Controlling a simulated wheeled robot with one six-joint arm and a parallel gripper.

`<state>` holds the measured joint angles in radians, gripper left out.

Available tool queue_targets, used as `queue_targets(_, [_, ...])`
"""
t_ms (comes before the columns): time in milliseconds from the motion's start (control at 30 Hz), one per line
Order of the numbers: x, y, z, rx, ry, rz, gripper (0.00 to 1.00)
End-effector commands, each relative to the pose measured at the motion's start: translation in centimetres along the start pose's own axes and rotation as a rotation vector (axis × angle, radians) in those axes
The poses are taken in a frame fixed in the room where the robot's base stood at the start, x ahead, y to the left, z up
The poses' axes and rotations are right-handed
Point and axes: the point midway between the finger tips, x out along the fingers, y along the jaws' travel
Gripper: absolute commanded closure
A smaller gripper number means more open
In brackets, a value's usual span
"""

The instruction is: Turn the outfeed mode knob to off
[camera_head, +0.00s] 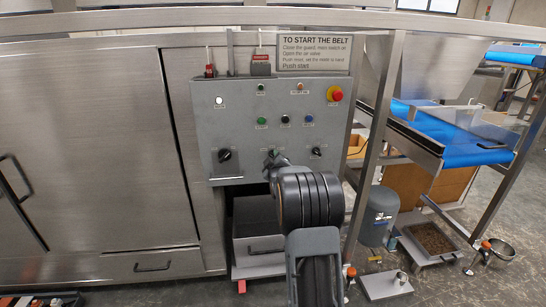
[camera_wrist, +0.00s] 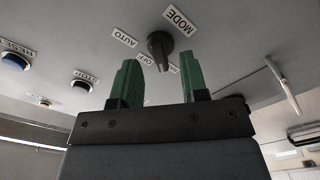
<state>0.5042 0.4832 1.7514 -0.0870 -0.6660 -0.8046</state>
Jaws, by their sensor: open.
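The black mode knob (camera_wrist: 160,44) is on the grey panel in the wrist view, beside a MODE label (camera_wrist: 180,20). An AUTO label (camera_wrist: 124,38), an OFF label (camera_wrist: 146,59) and a third, partly hidden label (camera_wrist: 174,70) are around it. The knob's grip lies roughly between OFF and the third label; I cannot tell its exact setting. My gripper (camera_wrist: 161,66) is open, its green fingers spread and empty. The knob shows between and beyond the fingertips, apparently not gripped. In the head view my gripper (camera_head: 273,160) is at the panel's lower middle, mostly hidden by my wrist.
The control panel (camera_head: 240,100) has two other black knobs, left (camera_head: 225,155) and right (camera_head: 317,151). A row of buttons, including a blue one (camera_head: 309,118), sits above. A red emergency stop (camera_head: 335,93) is at upper right. A blue belt (camera_head: 470,150) stands right.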

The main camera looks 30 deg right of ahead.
Motion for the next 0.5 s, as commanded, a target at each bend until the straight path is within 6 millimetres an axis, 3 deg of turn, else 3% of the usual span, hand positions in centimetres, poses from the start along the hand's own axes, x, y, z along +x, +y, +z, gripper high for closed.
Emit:
queue_targets(200, [1.7,0.0,0.0,0.0,0.0,-0.001,0.6])
queue_targets(500, [2.1,0.0,0.0,0.0,0.0,0.0,0.6])
